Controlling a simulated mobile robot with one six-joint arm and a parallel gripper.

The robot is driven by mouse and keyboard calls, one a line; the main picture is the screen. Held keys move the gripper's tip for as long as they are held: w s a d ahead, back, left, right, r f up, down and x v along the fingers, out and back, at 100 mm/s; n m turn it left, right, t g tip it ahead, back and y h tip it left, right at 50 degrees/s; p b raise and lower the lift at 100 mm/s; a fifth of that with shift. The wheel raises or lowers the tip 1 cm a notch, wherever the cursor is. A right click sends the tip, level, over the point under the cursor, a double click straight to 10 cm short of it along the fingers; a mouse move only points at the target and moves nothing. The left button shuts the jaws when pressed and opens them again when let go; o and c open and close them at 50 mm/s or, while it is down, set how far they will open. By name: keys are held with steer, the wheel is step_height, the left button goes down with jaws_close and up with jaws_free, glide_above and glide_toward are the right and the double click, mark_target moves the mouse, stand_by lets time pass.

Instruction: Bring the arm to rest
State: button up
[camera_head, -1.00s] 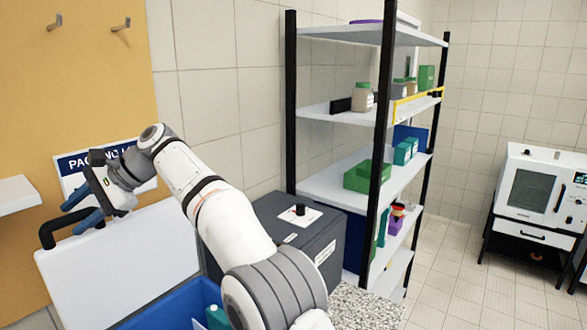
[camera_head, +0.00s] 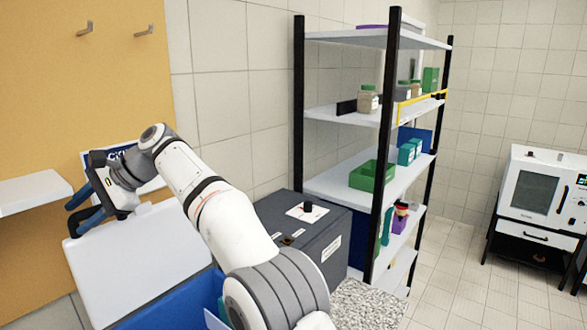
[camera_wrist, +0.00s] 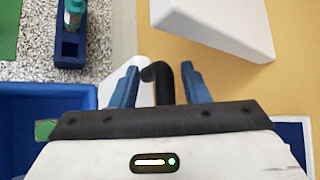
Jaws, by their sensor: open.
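My gripper (camera_head: 80,207) is at the left in the head view, above the top edge of an upright white panel (camera_head: 140,255). Its two blue fingers are apart, and it also shows in the wrist view (camera_wrist: 160,70). A black curved bar (camera_wrist: 163,84) like a handle shows between the fingers in the wrist view. I cannot tell whether it touches them. Nothing is clearly gripped. My arm reaches across the front of the head view and hides part of the panel and the sign behind.
A blue bin (camera_head: 180,305) lies below my arm. A white wall shelf (camera_head: 32,192) is left of the gripper. A dark grey box (camera_head: 285,225) stands right of the arm, before a loaded shelf rack (camera_head: 345,185).

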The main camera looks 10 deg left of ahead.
steer(key=w+d+m+t+b, duration=0.15)
steer(key=w+d+t, duration=0.35)
steer(key=w+d, duration=0.85)
steer(key=d+f+t+h+b, duration=0.1)
steer(key=d+f, duration=0.1)
steer(key=d, duration=0.8)
steer(key=d+f+t+h+b, duration=0.2)
steer(key=d, duration=0.8)
steer(key=s+d+f+h+b, duration=0.1)
steer(key=s+d+f, duration=0.15)
steer(key=d, duration=0.45)
steer(key=s+d+f+n+t+h+b, duration=0.1)
steer(key=d+f, duration=0.3)
steer(key=d, duration=0.3)
steer(key=s+d+f+h, duration=0.1)
steer(key=s+d+f, duration=0.15)
steer(key=d, duration=0.45)
steer(key=s+d+f+n+h+b, duration=0.2)
steer(key=s+d+f+h, duration=0.1)
steer(key=s+d+f, duration=1)
steer(key=shift+s+d, duration=0.5)
steer(key=shift+c, duration=0.5)
